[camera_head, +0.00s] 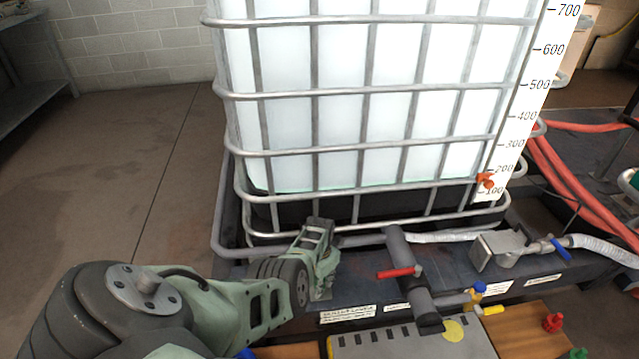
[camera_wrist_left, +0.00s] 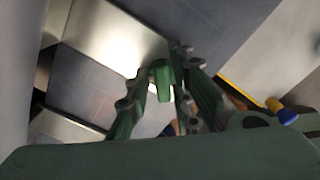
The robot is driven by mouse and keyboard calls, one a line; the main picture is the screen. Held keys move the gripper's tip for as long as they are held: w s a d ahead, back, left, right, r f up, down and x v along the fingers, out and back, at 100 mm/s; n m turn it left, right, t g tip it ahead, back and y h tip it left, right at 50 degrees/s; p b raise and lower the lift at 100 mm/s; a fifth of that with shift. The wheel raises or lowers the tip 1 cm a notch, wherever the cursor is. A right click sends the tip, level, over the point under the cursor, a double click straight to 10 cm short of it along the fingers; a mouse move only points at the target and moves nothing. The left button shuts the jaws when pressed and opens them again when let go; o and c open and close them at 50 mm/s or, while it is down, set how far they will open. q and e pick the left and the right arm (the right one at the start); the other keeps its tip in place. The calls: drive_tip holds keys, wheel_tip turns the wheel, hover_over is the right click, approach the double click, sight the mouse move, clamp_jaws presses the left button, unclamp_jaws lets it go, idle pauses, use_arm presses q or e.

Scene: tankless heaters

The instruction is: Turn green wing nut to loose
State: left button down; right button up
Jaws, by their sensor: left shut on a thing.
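The green wing nut (camera_wrist_left: 162,80) shows in the left wrist view as a small bright green upright piece between the fingers. My left gripper (camera_wrist_left: 165,85) is shut on it. In the head view my left gripper (camera_head: 319,250) is low, just left of the grey pipe with the red handle, in front of the caged tank. There the gripper hides the wing nut, and its fingertips are hard to make out. The nut's base and thread are not clear in either view. My right gripper is in neither view.
A white tank in a metal cage (camera_head: 370,100) stands behind the gripper. A red-handled valve (camera_head: 400,272) is to its right. Further right are a blue-handled valve (camera_head: 560,248), a yellow valve (camera_head: 474,296), a red knob (camera_head: 553,322) and a green knob (camera_head: 578,353). Floor at left is clear.

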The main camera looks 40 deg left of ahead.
use_arm(q)
drive_tip(key=shift+w, duration=0.1)
drive_tip(key=c, duration=1.6)
unclamp_jaws()
drive_tip(key=shift+o, duration=0.2)
wheel_tip(320, 180, up, 12)
drive_tip(key=shift+a, duration=0.1)
